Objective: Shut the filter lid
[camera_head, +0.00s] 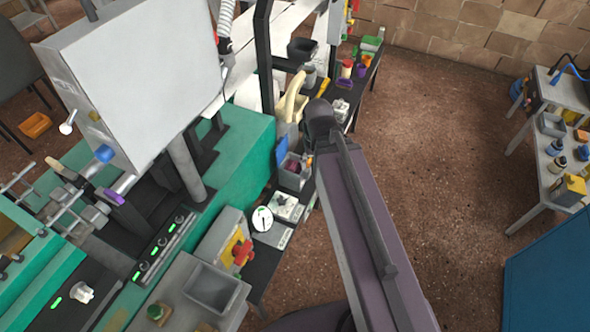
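I cannot pick out a filter lid for certain in the head view. My arm (365,225) reaches from the bottom up to a dark joint near the middle. My gripper is not seen; it may be hidden behind the arm or out of frame. Left of the arm stands a grey box with a yellow panel and a red knob (243,252). A round white gauge (262,218) is beside it.
A green machine (235,165) with a large grey cabinet (140,75) fills the left. An open grey bin (212,287) is at the bottom. Shelves with small items stand behind the arm. A grey table (552,185) is at right. The brown floor (440,150) between is clear.

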